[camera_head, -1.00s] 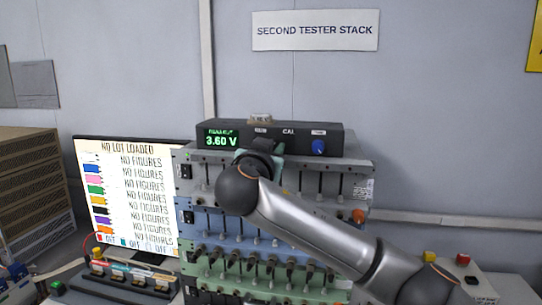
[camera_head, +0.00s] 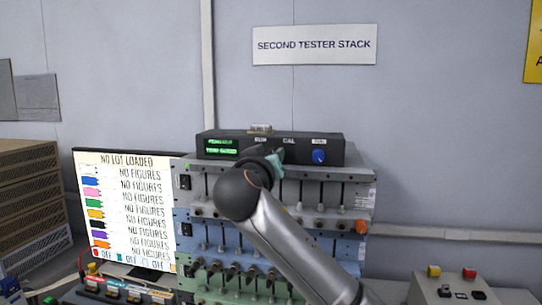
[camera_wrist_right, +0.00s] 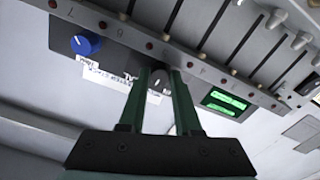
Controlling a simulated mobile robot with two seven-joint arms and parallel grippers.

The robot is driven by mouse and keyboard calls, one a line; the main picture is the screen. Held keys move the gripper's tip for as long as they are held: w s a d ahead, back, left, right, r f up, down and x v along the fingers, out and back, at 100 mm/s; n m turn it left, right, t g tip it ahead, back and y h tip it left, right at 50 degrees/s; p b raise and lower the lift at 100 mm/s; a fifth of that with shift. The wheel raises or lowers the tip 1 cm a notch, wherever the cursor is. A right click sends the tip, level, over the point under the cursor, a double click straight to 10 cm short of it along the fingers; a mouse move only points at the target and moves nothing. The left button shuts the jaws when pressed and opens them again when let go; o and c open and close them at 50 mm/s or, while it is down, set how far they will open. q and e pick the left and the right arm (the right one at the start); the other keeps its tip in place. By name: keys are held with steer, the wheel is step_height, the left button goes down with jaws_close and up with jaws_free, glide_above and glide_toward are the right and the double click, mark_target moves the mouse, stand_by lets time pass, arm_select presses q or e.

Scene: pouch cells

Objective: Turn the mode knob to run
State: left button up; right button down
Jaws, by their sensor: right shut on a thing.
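The black meter box (camera_head: 300,150) sits on top of the tester stack, with printed labels RUN and CAL on its front. Its green display (camera_head: 221,147) shows two lines of small text, too blurred to read. My right gripper (camera_head: 277,158) is at the box's front, below the labels; the wrist hides much of it. In the right wrist view my right gripper (camera_wrist_right: 157,78) has its green fingers shut on the small grey mode knob (camera_wrist_right: 158,82). The knob's pointing direction is hard to tell. My left gripper is not in view.
A blue knob (camera_head: 319,157) is on the box, right of my gripper; it also shows in the wrist view (camera_wrist_right: 84,45). Rows of levers and clips fill the stack (camera_head: 340,195) below. A monitor (camera_head: 128,205) stands at left, a button box (camera_head: 455,290) at lower right.

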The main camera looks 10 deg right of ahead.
steer(key=shift+f+n, duration=0.1)
steer(key=shift+n, duration=0.2)
steer(key=c, duration=0.6)
jaws_free()
steer(key=b+v, duration=0.3)
steer(key=v, duration=0.9)
steer(key=shift+s, duration=0.25)
